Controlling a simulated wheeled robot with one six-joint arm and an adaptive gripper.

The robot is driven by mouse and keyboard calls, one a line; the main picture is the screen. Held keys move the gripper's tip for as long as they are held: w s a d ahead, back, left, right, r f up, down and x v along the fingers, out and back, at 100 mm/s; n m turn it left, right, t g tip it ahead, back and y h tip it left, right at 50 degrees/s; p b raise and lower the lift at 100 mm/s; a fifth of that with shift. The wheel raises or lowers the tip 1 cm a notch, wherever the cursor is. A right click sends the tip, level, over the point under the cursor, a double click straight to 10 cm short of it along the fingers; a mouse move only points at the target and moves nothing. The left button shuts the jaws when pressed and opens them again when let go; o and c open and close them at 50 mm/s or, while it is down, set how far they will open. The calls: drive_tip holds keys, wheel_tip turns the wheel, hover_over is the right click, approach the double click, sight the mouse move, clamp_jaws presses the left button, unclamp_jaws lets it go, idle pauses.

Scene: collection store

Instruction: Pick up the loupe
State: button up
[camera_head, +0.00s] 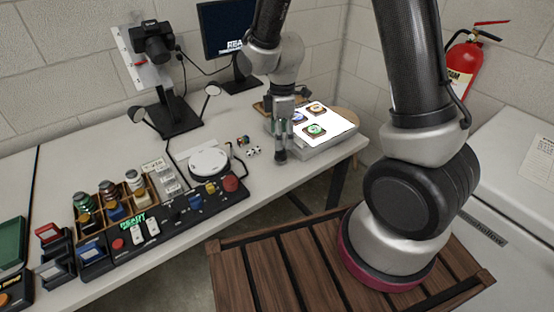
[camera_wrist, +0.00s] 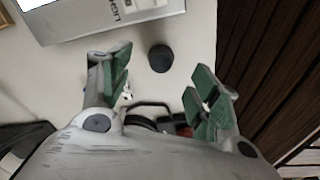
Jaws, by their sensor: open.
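A small round black piece, which looks like the loupe (camera_wrist: 160,58), stands on the pale bench top in the wrist view. My gripper (camera_wrist: 162,68) is open above the bench, its green-padded fingers to the left and right of the black piece. The piece shows in the gap near the fingertips, and I see no contact. In the head view my gripper (camera_head: 281,150) points down at the bench, just left of the light box.
The lit light box (camera_head: 330,137) with several coloured slides is close on the right. Small cubes and balls (camera_head: 252,152) lie to the left, near a white round device (camera_head: 208,161). A control panel (camera_head: 170,215) and bottle rack (camera_head: 112,203) stand farther left. The bench's front edge is near.

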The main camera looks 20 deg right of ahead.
sight(280, 153)
drive_tip(key=f, duration=0.7)
drive_tip(key=shift+a+f, duration=0.2)
drive_tip(key=shift+f, duration=0.1)
drive_tip(key=shift+c, duration=0.2)
drive_tip(key=c, duration=1.1)
